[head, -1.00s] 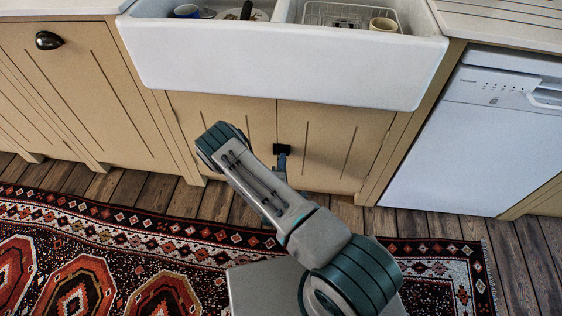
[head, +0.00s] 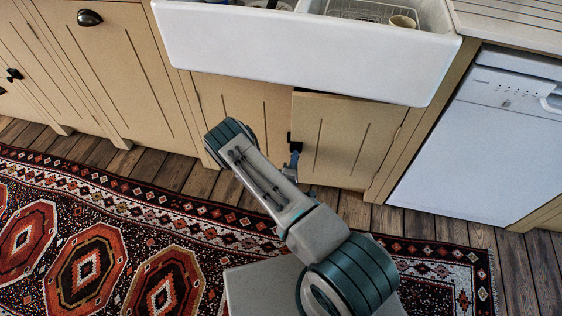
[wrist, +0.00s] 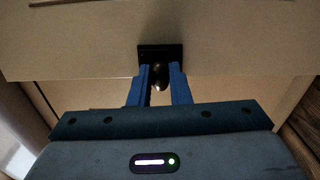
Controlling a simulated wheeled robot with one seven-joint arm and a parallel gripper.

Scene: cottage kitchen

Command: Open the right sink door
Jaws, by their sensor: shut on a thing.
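The right sink door (head: 345,140) is a beige grooved panel under the white sink. It stands a little ajar, its left edge out from the cabinet front, with a dark gap along its top. Its small black knob (wrist: 160,54) sits at the door's edge in the wrist view. My gripper (wrist: 159,84) has its two blue fingers on either side of the knob, shut on it. In the head view my gripper (head: 294,158) is small and partly hidden by my arm. The left sink door (head: 245,105) is closed.
The white sink (head: 310,52) overhangs the doors and holds a wire rack and a cup (head: 402,22). A white dishwasher (head: 480,140) stands to the right. A patterned rug (head: 110,245) lies on the plank floor in front.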

